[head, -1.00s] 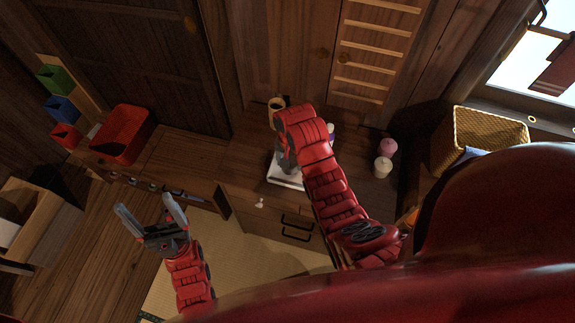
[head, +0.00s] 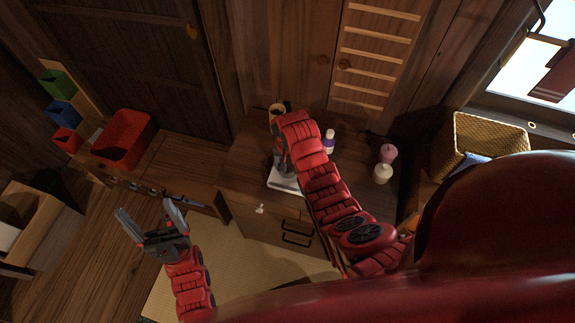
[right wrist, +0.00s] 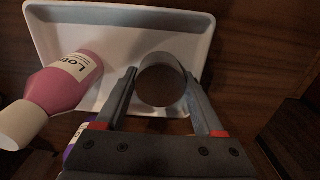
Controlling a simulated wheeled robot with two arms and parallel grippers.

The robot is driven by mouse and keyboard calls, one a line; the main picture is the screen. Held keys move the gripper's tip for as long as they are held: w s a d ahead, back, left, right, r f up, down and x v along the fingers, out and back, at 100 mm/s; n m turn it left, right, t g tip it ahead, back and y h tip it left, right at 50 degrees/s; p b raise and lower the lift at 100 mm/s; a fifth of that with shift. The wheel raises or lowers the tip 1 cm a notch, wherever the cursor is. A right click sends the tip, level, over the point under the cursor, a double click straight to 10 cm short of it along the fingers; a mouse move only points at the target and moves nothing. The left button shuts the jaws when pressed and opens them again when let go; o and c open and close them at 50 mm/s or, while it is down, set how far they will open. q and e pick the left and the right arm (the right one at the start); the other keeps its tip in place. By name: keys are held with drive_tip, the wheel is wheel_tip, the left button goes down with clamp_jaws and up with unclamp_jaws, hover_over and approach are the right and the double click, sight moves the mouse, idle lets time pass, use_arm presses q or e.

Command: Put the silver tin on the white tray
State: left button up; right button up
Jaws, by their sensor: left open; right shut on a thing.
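The silver tin (right wrist: 161,86) is between the two fingers of my right gripper (right wrist: 166,92), which is shut on it. In the right wrist view the tin overlaps the near edge of the white tray (right wrist: 130,18); I cannot tell whether it touches the tray. In the head view the white tray (head: 284,185) is on the wooden cabinet, partly hidden by my right gripper (head: 284,168). The tin is hidden there by my right arm. My left gripper (head: 147,222) is open and empty, in front of the cabinets at the lower left.
A pink lotion bottle (right wrist: 62,88) overlaps the tray's left side in the right wrist view. A purple-labelled bottle (head: 329,143), a pink item (head: 388,152) and a cream item (head: 382,174) stand on the cabinet. A red basket (head: 123,140) is left, a wicker basket (head: 490,133) right.

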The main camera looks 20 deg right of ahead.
drive_tip(key=o, duration=1.1)
drive_tip(key=shift+f, duration=0.1)
